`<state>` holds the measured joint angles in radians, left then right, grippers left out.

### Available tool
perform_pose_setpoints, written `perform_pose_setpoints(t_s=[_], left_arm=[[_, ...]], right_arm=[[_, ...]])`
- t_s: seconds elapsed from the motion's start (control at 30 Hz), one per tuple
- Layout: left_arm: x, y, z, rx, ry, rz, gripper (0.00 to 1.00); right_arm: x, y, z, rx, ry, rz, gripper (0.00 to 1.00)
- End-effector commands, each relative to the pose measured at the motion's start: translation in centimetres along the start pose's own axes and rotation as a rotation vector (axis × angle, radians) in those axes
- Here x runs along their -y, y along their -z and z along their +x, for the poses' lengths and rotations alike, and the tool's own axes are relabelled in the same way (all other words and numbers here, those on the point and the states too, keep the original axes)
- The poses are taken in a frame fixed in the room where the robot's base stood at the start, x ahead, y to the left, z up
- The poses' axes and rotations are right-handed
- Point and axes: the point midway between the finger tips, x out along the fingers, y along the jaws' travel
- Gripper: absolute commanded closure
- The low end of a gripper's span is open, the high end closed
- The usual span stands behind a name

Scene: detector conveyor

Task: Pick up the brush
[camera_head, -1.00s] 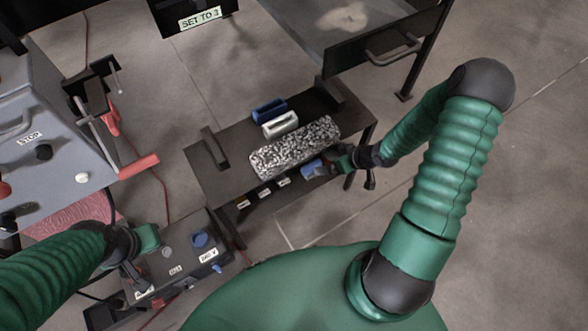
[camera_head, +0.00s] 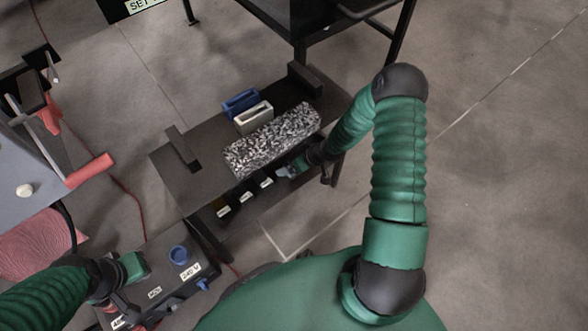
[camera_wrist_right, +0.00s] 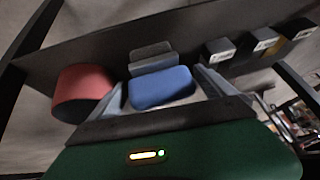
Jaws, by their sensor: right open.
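A blue block-like piece (camera_wrist_right: 160,88) lies between the fingers of my right gripper in the right wrist view, with a grey piece (camera_wrist_right: 152,60) just beyond it. It may be the brush, but its bristles do not show clearly. My right gripper (camera_head: 289,170) is open at the front right edge of the low dark table (camera_head: 172,178); its fingers (camera_wrist_right: 162,98) flank the blue piece, and contact cannot be told. My left gripper (camera_head: 133,266) is over the dark control box (camera_head: 165,272) at the lower left; its jaws are unclear.
A speckled block (camera_head: 272,140), a white holder (camera_head: 254,117) and a blue holder (camera_head: 241,103) stand on the table. Several small labelled boxes (camera_head: 245,194) sit under its front edge. A red cylinder (camera_wrist_right: 82,92) is close beside my right gripper. Floor is clear at right.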

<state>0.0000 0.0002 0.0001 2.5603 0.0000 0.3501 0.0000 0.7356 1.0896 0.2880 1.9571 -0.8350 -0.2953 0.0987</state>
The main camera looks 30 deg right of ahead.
Motion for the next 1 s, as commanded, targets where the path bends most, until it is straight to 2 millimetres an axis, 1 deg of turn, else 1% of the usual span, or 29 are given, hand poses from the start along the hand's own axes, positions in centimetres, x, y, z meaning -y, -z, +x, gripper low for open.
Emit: perform_pose_setpoints(t_s=[0.07, 0.1, 0.5, 0.77, 0.87, 1.0], left_arm=[[0.0, 0.1, -0.2, -0.001, 0.000, 0.000, 1.00], [0.0, 0.1, -0.2, -0.001, 0.000, 0.000, 1.00], [0.0, 0.1, -0.2, -0.001, 0.000, 0.000, 1.00], [0.0, 0.1, -0.3, -0.001, 0.000, 0.000, 1.00], [0.0, 0.2, -0.9, -0.001, 0.000, 0.000, 1.00], [0.0, 0.6, -2.3, -0.001, 0.000, 0.000, 1.00]], right_arm=[[0.0, 0.1, -0.2, 0.000, 0.000, 0.000, 0.06], [0.0, 0.1, -0.2, 0.000, 0.000, 0.000, 0.09], [0.0, 0.0, -0.2, 0.001, 0.000, 0.000, 0.61], [0.0, 0.1, -0.3, 0.001, 0.000, 0.000, 0.62], [0.1, 0.5, -0.9, 0.000, 0.000, 0.000, 0.62], [0.4, 1.4, -2.5, 0.000, 0.000, -0.001, 0.62]])
